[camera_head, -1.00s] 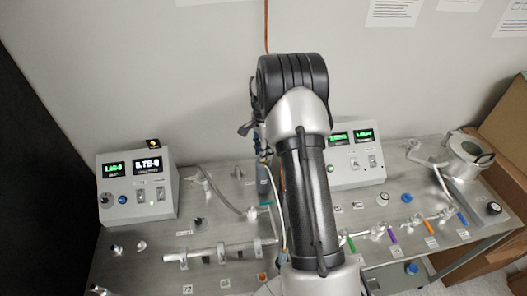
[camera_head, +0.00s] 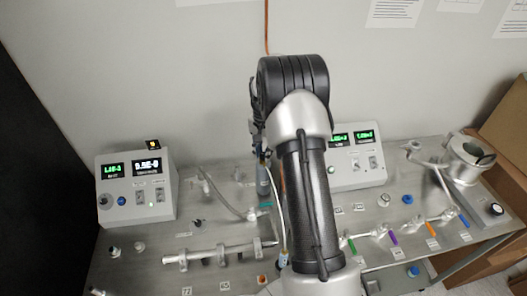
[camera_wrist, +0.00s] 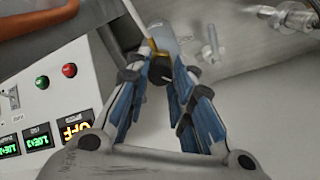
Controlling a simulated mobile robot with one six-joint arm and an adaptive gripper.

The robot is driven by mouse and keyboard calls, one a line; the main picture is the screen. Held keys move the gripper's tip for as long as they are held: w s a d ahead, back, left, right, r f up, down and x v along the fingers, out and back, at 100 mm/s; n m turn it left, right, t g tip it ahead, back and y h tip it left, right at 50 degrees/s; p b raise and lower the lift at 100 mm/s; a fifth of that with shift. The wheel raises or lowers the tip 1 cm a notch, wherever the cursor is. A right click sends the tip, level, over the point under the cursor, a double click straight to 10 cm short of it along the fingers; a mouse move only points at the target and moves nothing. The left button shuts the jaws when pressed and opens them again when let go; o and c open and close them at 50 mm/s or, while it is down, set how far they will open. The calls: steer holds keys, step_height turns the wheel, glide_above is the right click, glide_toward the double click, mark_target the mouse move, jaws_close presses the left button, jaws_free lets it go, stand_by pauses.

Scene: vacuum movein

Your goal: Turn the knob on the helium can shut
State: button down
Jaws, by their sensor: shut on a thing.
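The helium can (camera_wrist: 162,38) is a grey-blue cylinder at the top middle of the wrist view, with brass (camera_wrist: 154,47) at its near end. A dark knob (camera_wrist: 158,72) shows between the blue-padded fingers of my gripper (camera_wrist: 154,68), which is shut on it. In the head view the can (camera_head: 263,182) stands upright just left of my arm, partly covered by it. My gripper is mostly hidden behind my arm there.
A control box (camera_head: 137,188) with displays stands left on the metal table, another (camera_head: 357,160) right of my arm. A metal pipe (camera_head: 215,254) and several coloured-handled valves lie on the table. An orange cable (camera_wrist: 60,25) crosses the wrist view's upper left.

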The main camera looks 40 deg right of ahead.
mark_target(263, 154)
stand_by(0.5)
steer(key=c, duration=1.4)
jaws_free()
steer(key=shift+o, duration=0.2)
steer(key=shift+r, duration=0.1)
step_height(263, 154, up, 12)
